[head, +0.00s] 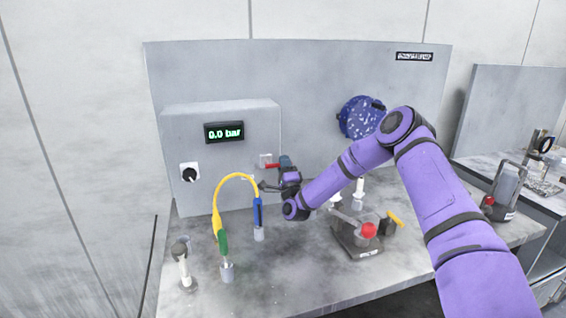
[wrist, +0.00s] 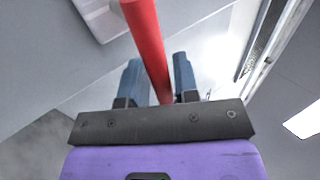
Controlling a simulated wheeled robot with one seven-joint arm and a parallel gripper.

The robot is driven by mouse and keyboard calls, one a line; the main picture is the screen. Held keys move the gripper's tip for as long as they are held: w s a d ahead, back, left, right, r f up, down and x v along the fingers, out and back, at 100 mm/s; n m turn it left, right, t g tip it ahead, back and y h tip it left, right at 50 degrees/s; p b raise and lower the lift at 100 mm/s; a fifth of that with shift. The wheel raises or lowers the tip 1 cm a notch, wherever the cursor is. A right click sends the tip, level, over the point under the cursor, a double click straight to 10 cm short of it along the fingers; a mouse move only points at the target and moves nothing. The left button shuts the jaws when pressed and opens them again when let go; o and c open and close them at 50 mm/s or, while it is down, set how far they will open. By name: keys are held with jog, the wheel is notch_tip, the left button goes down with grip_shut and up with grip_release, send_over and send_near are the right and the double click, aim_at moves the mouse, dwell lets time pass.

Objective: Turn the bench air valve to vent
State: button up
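The bench air valve shows as a red lever (head: 272,166) by a pale plate (head: 264,158) at the right side of the grey box front. The lever lies roughly level in the head view. My gripper (head: 285,160) is at the lever's right end. In the wrist view the red lever (wrist: 147,40) runs down between the two blue-grey fingers of my gripper (wrist: 160,75), slanted to them. The gap around it is narrow, and I cannot tell whether the fingers press on it. The valve body is mostly hidden.
A display (head: 224,132) on the box reads 0.0 bar, above a black knob (head: 189,174). A yellow hose (head: 236,178) arches close to my gripper's left. A fixture with a red knob (head: 368,230) stands below my arm. The front middle of the bench is clear.

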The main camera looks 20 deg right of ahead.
jog(key=v, duration=0.6)
dwell(0.4)
